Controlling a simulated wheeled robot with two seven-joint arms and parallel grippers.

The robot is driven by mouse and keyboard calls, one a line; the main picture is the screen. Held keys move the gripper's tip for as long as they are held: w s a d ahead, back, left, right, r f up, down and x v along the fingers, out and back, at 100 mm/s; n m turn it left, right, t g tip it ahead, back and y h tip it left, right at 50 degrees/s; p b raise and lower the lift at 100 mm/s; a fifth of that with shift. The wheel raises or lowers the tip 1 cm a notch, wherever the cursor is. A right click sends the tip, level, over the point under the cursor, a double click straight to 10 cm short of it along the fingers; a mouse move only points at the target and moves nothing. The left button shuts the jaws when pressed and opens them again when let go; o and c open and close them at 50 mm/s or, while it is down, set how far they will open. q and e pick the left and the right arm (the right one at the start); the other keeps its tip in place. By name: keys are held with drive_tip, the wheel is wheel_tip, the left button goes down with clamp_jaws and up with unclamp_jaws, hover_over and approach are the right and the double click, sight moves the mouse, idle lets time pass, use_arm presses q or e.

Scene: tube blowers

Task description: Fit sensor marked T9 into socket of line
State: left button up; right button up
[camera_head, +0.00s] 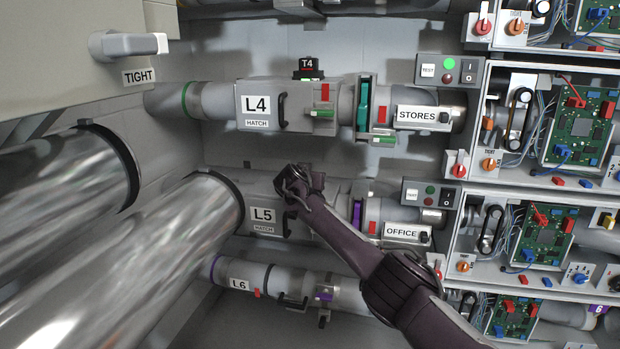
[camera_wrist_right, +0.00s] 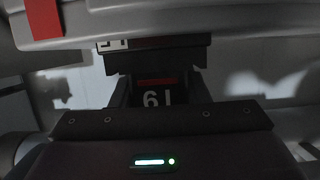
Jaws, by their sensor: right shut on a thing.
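My right gripper (camera_head: 298,184) reaches in from the lower right and is in front of the line marked L5 (camera_head: 263,214), over its upper side. In the right wrist view the gripper (camera_wrist_right: 155,88) is shut on a small dark sensor (camera_wrist_right: 157,98). The sensor's white marking appears upside down and reads as T9, with a red bar beside it. In the head view the gripper hides this sensor, and I cannot make out a socket on L5. My left gripper is not in view.
Line L4 (camera_head: 256,104) runs above, with sensor T4 (camera_head: 308,68) standing on it. Line L6 (camera_head: 240,284) runs below. Large shiny pipes (camera_head: 120,265) fill the left. Open control boxes (camera_head: 555,125) stand at the right. A grey rounded body (camera_wrist_right: 170,22) crosses close in the wrist view.

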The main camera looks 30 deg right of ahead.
idle(0.4)
drive_tip(key=shift+f, duration=0.25)
drive_tip(key=o, duration=1.1)
drive_tip(key=shift+a+f, duration=0.1)
